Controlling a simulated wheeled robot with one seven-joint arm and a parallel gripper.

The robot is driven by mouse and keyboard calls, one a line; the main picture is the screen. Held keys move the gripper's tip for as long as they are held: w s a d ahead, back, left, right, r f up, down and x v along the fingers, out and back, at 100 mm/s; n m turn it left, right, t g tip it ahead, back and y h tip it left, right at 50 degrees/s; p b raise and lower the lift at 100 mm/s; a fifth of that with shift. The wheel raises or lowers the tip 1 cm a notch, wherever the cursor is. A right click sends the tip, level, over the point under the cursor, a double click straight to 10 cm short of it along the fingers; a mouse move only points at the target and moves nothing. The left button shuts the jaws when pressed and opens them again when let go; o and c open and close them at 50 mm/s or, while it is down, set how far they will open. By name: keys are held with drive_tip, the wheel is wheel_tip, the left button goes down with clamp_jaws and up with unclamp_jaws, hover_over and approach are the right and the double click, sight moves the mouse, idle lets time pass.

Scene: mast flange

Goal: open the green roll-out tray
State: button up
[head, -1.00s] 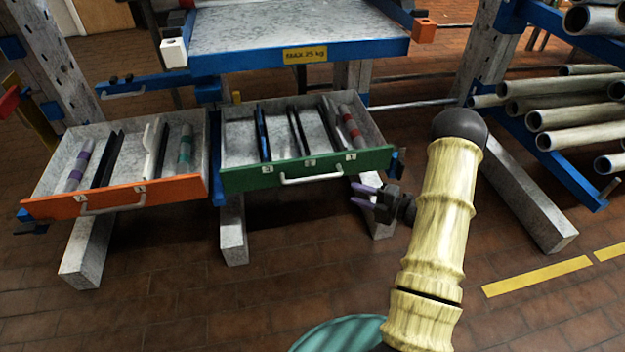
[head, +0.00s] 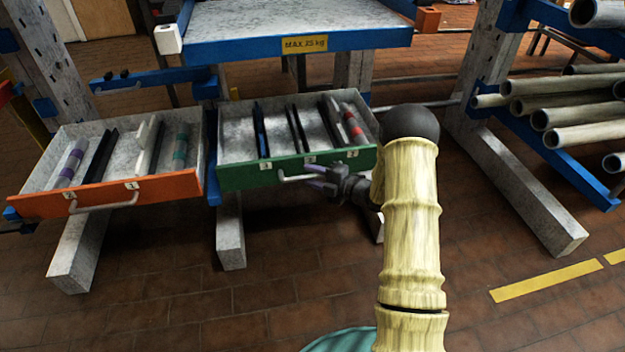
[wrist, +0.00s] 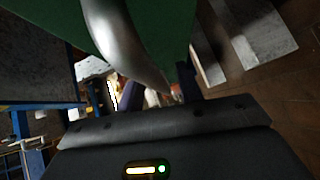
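The green roll-out tray (head: 240,178) is pulled out from the rack, with its inside and several dividers in view. Its metal bar handle (head: 297,178) runs along the front face. My gripper (head: 314,178) is at the right part of this handle, in front of the green face. In the wrist view the handle (wrist: 115,35) looms large and runs down toward the fingers, with the green front (wrist: 45,25) behind it. The two dark fingers stand apart there. Whether they touch the handle is not clear.
An orange-fronted tray (head: 165,188) stands open on the left. A blue-edged shelf (head: 250,52) marked MAX 25 kg is above. Metal pipes (head: 570,115) lie on a rack at right. The brick floor in front is clear.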

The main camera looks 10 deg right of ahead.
drive_tip(key=shift+w+a, duration=0.1)
clamp_jaws()
drive_tip(key=shift+a, duration=0.1)
